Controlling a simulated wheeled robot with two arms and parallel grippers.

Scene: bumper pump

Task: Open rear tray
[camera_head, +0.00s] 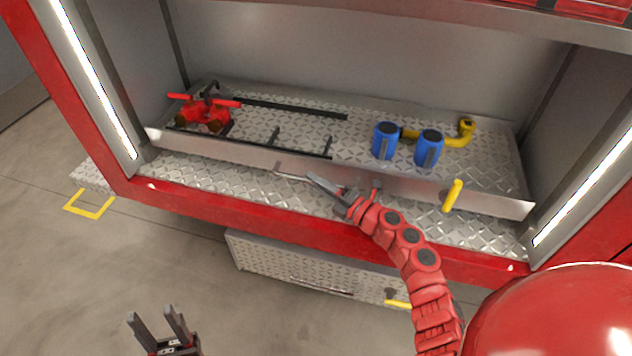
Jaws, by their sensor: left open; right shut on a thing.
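A diamond-plate tray (300,118) with a plain grey front lip (400,180) sits inside the red-framed compartment, set back from its front edge. A thin metal handle (288,176) is on the lip near the middle. My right gripper (312,179) is at this handle, shut on it; the fingers partly hide its right end. A yellow lever (452,195) stands upright at the right part of the lip. My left gripper (158,322) is open and empty, low at the left in front of the compartment, over the floor.
The tray carries a red tool (205,113), two blue cylinders (386,141) and a yellow pipe (462,134). The red compartment sill (225,205) runs below. A lower diamond-plate box (285,262) with a yellow handle (397,303) juts out underneath.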

